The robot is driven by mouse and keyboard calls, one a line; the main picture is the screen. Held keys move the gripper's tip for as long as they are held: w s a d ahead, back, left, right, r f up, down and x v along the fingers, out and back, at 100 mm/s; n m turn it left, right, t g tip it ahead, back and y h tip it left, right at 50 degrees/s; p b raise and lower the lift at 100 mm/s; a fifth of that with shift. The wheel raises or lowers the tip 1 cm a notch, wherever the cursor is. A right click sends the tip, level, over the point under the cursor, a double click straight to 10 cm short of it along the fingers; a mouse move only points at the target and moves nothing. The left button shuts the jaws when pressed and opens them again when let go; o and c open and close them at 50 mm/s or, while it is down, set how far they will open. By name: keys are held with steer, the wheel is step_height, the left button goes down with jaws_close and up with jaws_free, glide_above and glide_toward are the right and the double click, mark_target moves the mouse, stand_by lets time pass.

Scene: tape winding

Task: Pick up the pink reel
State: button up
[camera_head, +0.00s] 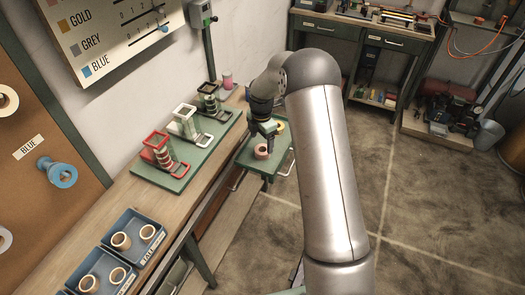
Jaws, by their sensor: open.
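A small salmon-pink ring-shaped reel (261,152) lies on a green tray-like surface (277,160) beside the bench. My gripper (265,136) is open and points down just above and behind this reel, apart from it as far as I can see. A yellow reel (280,127) shows just right of the gripper, partly hidden by it. Another pink piece, an upright cylinder (227,81), stands at the far end of the bench. I cannot tell from this view whether it is also a reel.
A blue reel (62,174) hangs on the wall board.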

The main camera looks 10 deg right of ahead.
mark_target(263, 146)
step_height(263, 146, down, 4)
steer(key=shift+s+d+f+p, duration=0.1)
steer(key=shift+d+p, duration=0.05)
steer(key=shift+p, duration=0.35)
steer(key=c, duration=1.1)
steer(key=shift+o, duration=0.2)
steer(key=shift+r, duration=0.2)
